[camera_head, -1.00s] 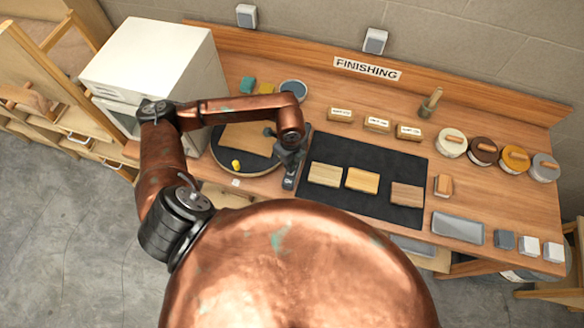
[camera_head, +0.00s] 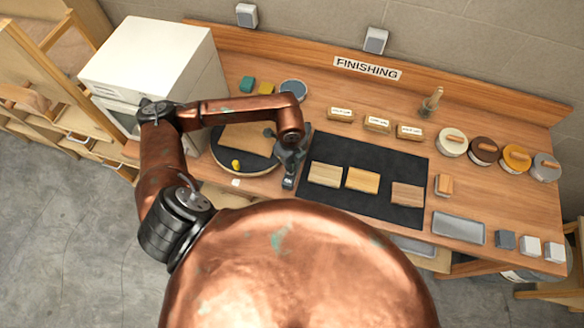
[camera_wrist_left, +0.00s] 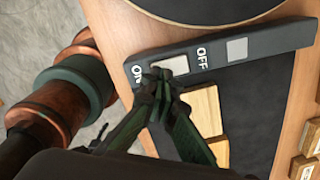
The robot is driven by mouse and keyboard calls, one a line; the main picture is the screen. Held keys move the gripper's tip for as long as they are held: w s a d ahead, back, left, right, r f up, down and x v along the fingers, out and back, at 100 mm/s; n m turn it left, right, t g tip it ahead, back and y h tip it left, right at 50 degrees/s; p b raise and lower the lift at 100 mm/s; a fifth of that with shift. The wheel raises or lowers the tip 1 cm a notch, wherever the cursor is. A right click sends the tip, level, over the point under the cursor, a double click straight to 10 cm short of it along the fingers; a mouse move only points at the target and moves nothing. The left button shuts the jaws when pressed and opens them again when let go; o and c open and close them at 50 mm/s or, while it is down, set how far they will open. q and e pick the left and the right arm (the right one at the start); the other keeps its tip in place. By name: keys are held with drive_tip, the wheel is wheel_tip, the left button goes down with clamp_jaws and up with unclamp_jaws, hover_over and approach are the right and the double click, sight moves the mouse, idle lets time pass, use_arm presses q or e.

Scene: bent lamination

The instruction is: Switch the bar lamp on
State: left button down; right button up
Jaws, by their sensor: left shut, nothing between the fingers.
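A dark grey switch bar (camera_wrist_left: 225,52) with two pale buttons lies on the bench, marked ON and OFF. In the head view the bar (camera_head: 288,183) is between a round dark board and the black mat, mostly hidden by my gripper. My left gripper (camera_wrist_left: 165,82) is shut and empty, its fingertips over the near edge of the ON button (camera_wrist_left: 170,66). I cannot tell whether they touch it. The OFF button (camera_wrist_left: 237,49) is clear of the fingers. In the head view my left gripper (camera_head: 290,164) points down at the bar. No lamp body is clearly visible. My right gripper is not in view.
The black mat (camera_head: 340,149) carries three wood samples. A white cabinet (camera_head: 150,50) stands left. Tins, round lidded cans (camera_head: 452,143), a grey tray (camera_head: 458,228) and small blocks fill the right side.

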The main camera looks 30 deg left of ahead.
use_arm(q)
drive_tip(key=shift+f+b, duration=0.55)
drive_tip(key=shift+f, duration=0.2)
idle(0.3)
drive_tip(key=shift+r+p, duration=2.2)
drive_tip(key=shift+r, duration=1.35)
drive_tip(key=shift+d+f, duration=0.1)
